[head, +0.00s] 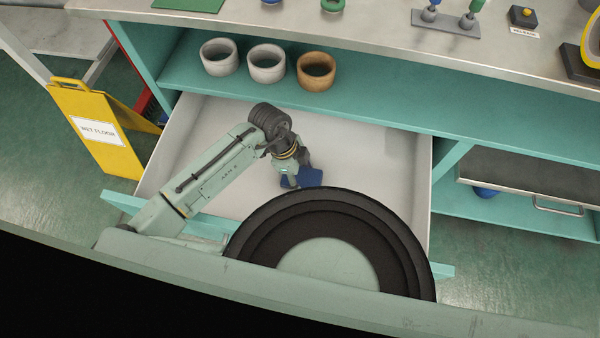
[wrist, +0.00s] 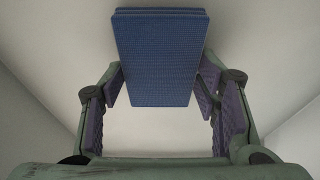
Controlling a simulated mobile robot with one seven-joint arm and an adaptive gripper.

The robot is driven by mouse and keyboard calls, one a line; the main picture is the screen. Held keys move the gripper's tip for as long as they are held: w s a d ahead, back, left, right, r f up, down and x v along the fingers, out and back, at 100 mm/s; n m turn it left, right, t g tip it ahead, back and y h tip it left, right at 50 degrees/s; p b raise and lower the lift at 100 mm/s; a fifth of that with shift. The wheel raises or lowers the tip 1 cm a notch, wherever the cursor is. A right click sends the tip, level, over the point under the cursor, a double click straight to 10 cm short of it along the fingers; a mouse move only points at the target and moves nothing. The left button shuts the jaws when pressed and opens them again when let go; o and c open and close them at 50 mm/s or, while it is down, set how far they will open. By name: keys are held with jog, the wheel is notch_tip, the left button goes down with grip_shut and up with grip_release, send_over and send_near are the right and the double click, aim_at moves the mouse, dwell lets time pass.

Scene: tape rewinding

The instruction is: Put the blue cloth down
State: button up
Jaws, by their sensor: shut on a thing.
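The blue cloth (wrist: 158,60) is a flat, folded, textured blue block between the fingers of my gripper (wrist: 160,85) in the wrist view. My gripper is shut on it. In the head view the cloth (head: 310,177) shows just right of my gripper's fingers (head: 292,180), over the open pale drawer (head: 375,165). Part of the cloth is hidden behind the fingers. I cannot tell whether it touches the drawer floor.
Three cups, two pale (head: 219,57) (head: 266,64) and one brown (head: 316,71), stand on the teal shelf (head: 400,98) above the drawer. A yellow wet-floor sign (head: 97,128) stands at the left. The visible drawer floor looks clear around the cloth.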

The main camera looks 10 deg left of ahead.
jog(key=shift+f, duration=0.35)
jog(key=o, duration=1.1)
jog(key=shift+o, duration=0.2)
jog(key=shift+r, duration=0.3)
jog(key=v, duration=1.1)
jog(key=shift+r, duration=0.35)
jog(key=shift+a, duration=0.15)
